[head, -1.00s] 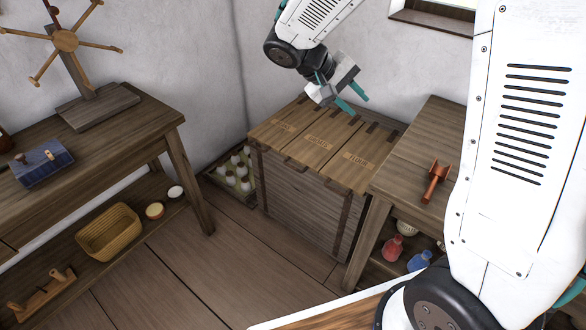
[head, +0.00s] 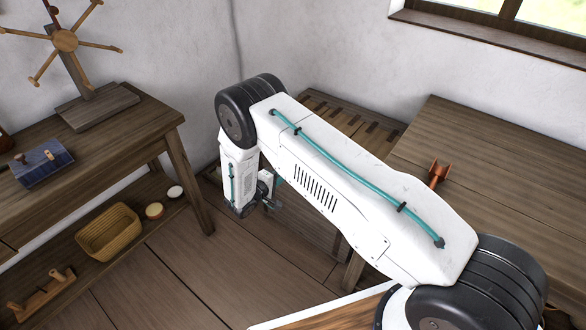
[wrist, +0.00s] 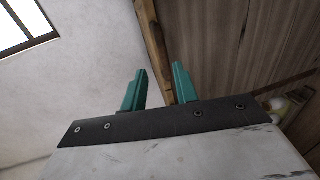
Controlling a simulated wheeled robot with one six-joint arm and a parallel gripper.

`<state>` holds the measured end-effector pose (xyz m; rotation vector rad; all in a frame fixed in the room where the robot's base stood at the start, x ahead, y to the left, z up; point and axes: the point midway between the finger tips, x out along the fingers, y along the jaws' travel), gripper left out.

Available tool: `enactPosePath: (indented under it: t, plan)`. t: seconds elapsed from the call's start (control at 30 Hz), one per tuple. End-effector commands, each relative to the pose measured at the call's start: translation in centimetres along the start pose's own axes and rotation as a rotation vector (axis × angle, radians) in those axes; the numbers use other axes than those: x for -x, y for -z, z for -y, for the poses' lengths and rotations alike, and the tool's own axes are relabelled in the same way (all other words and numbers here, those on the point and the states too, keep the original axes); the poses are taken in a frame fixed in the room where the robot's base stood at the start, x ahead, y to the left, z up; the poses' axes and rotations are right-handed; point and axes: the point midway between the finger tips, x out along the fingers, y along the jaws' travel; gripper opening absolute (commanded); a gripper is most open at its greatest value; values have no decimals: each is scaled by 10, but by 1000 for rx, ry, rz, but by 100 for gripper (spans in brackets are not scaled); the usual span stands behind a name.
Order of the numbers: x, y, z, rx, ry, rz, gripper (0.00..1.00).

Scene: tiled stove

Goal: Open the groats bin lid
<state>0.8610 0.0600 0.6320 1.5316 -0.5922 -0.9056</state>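The wooden chest of bins (head: 318,232) stands in the corner, with its lids mostly hidden behind my arm in the head view. Only the back strip of the lids with dark hinges (head: 352,121) shows there, and it looks flat. The groats label is not visible now. My gripper (wrist: 160,73) is low at the chest's front side in the head view, partly hidden by my arm. In the wrist view its two teal fingers are apart with nothing held. A wooden strip (wrist: 153,45) and planks (wrist: 225,45) show beyond the fingers; contact cannot be told.
A wooden table (head: 480,165) with a red-brown scoop (head: 438,173) stands right of the chest. Floor (head: 205,265) between is clear.

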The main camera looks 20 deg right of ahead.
Motion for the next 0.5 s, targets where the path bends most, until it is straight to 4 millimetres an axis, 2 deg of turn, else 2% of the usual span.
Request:
enactPosePath:
  t: [0.17, 0.5]
  plan:
    - [-15, 0, 7, 1, -1, -10, 30]
    - [-66, 0, 6, 1, 0, -9, 30]
